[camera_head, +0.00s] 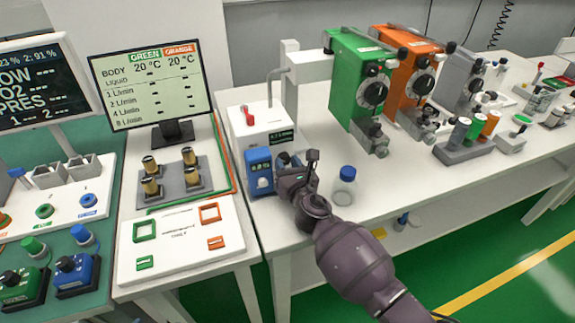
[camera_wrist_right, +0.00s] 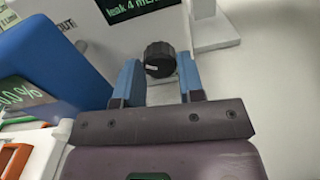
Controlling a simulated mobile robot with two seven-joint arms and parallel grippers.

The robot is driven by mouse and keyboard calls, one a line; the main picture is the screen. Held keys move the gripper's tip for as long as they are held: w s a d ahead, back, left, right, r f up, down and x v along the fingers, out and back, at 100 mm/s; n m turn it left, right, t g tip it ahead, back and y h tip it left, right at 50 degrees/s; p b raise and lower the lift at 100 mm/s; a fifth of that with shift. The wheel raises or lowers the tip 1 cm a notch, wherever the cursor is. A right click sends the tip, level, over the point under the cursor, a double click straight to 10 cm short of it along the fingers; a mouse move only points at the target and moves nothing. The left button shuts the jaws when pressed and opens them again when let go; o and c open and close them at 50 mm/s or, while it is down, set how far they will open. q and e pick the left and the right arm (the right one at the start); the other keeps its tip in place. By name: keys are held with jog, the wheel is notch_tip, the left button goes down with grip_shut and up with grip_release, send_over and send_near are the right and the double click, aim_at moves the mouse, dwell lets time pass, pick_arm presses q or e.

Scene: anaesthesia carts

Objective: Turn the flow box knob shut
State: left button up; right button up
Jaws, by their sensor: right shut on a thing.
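My right gripper (camera_head: 298,164) reaches in from the lower right, beside a blue box (camera_head: 258,171) at the table's left end. In the right wrist view my right gripper (camera_wrist_right: 160,77) has its two blue fingers on either side of a black knob (camera_wrist_right: 160,57), shut on it. A white mark on the knob points left. In the head view the gripper hides the knob. A white box (camera_head: 253,124) with a red lever stands just behind. My left gripper is not in view.
A blue-capped jar (camera_head: 344,184) stands close to the right of my gripper. Green (camera_head: 352,75) and orange (camera_head: 404,72) dial units stand behind on the right. A monitor (camera_head: 150,82) stands on the left. The white table's front right is clear.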

jog(key=shift+m, duration=0.9)
jog(key=o, duration=0.6)
jog(key=shift+o, duration=0.2)
